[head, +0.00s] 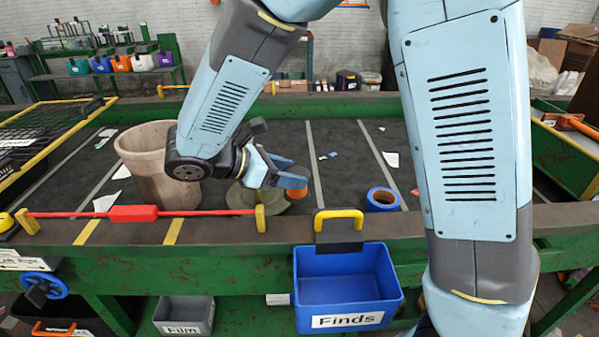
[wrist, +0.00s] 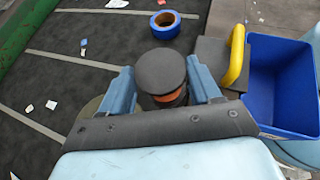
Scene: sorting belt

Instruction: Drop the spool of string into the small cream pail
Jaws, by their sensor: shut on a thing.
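My gripper (head: 288,177) is low over the belt, left of the blue bin. In the wrist view its two blue fingers (wrist: 162,88) are closed on the sides of the spool of string (wrist: 160,70), which has a dark grey round end and an orange band. In the head view only a bit of the orange spool (head: 297,192) shows under the fingers. The cream pail (head: 143,165), pinkish beige and open-topped, stands upright on the belt to the left of my gripper, partly behind my arm. It is not in the wrist view.
A grey-green round thing (head: 244,197) lies on the belt under my gripper. A blue tape roll (head: 372,199) lies to the right. The blue Finds bin (head: 345,290) hangs at the front edge. A red bar (head: 135,213) runs along the front rail by the pail.

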